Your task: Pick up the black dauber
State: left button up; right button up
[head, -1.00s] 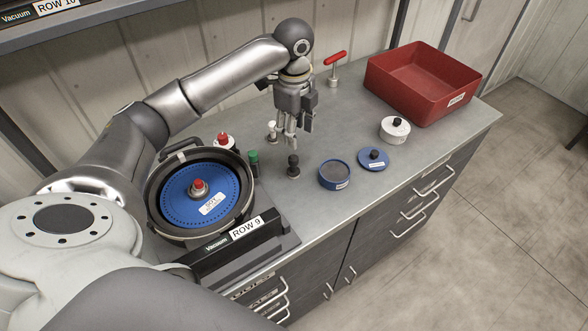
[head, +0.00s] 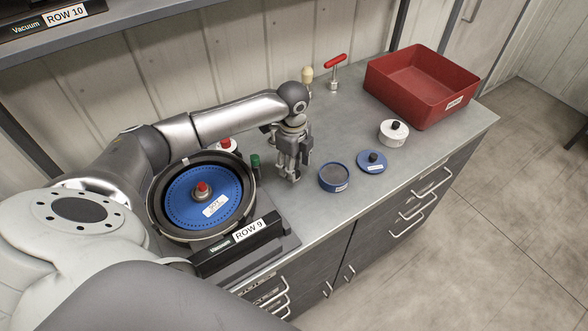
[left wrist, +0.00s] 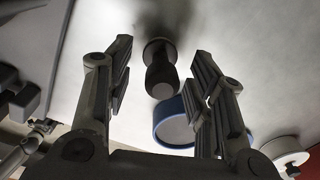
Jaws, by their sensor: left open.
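The black dauber (left wrist: 160,75) stands on the counter (head: 345,220) in the left wrist view, its dark rounded end towards the camera. My left gripper (left wrist: 162,50) is open, with one finger on each side of the dauber and visible gaps between. In the head view, my left gripper (head: 291,176) points down at the counter, just left of the open blue tin (head: 334,186). There the gripper covers the dauber. My right gripper is not in view.
The seed meter with a blue disc (head: 180,205) stands left of the gripper, with a green-capped piece (head: 255,161) between. To the right are a blue lid (head: 372,167), a white round container (head: 392,138) and a red bin (head: 420,100). A red-handled tool (head: 335,62) stands behind.

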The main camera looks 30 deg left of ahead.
pick_arm(q)
jog(key=shift+w, duration=0.1)
grip_shut()
jog(key=shift+r, duration=0.1)
